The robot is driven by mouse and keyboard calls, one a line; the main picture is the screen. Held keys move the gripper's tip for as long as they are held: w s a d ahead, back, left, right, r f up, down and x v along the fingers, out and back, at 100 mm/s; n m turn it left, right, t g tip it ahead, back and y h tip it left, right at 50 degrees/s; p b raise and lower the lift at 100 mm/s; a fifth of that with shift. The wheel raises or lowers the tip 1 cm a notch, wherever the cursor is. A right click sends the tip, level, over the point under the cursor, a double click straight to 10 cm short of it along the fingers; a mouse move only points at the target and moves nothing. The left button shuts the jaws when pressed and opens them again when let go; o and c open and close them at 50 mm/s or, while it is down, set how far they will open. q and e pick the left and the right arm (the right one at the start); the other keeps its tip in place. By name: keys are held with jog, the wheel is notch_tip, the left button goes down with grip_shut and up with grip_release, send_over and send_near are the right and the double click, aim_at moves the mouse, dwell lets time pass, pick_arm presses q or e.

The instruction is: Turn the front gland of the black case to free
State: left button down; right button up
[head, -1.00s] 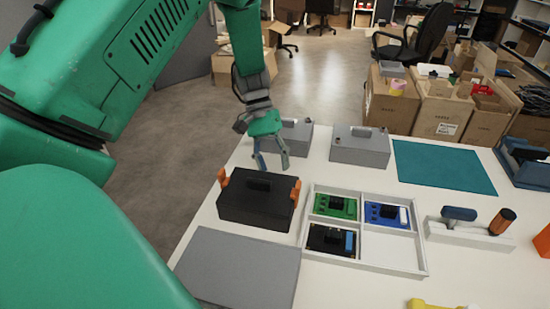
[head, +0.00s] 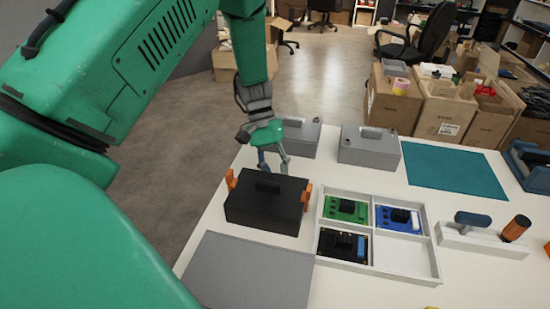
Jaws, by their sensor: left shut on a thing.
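The black case (head: 264,210) stands on the white table with a dark handle on its lid. It has an orange latch on its left end (head: 231,180) and another on its right end (head: 306,196). My left gripper (head: 273,163) is at the case's far side, fingers pointing down. Its fingers are around something small, and the case's far edge hides the tips. The front gland itself is not visible; the gripper's place fits it. I cannot see which way the gland is turned. My right gripper is out of view.
Two grey cases (head: 368,147) (head: 301,138) stand behind. A white divided tray (head: 404,257) with circuit boards is to the right. A grey mat (head: 246,270) lies in front and a teal mat (head: 452,170) at the back right. A white holder (head: 482,243) carries tools.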

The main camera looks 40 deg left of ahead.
pick_arm(q)
jog(key=shift+a, duration=0.2)
jog(key=shift+d, duration=0.35)
jog(key=shift+w+a+r+y+p, duration=0.15)
jog(key=shift+y+p, duration=0.25)
jog(key=shift+p, duration=0.35)
jog(key=y+p, duration=0.1)
jog(key=g+y+p, duration=0.1)
jog(key=p, duration=0.1)
jog(key=n+g+y+p, duration=0.1)
jog(key=p, duration=0.1)
jog(key=shift+w+d+r, duration=0.1)
jog(key=shift+d+r, duration=0.05)
jog(key=shift+d, duration=0.1)
jog(key=shift+g+y+p, duration=0.4)
jog(key=shift+y+p, duration=0.35)
jog(key=shift+y, duration=0.05)
jog(key=shift+w+d+f+n+g+y, duration=0.15)
jog(key=shift+f+n+g+y, duration=0.15)
jog(key=shift+g+y, duration=0.35)
jog(key=shift+d+f+n+g+y+b, duration=0.15)
jog(key=shift+n+g+y+b, duration=0.2)
jog(key=shift+y, duration=0.7)
jog(key=shift+w+n+g+y+b, duration=0.1)
jog(key=shift+n+g+y+b, duration=0.15)
jog(key=shift+g+y+b, duration=0.65)
jog(key=shift+y, duration=0.3)
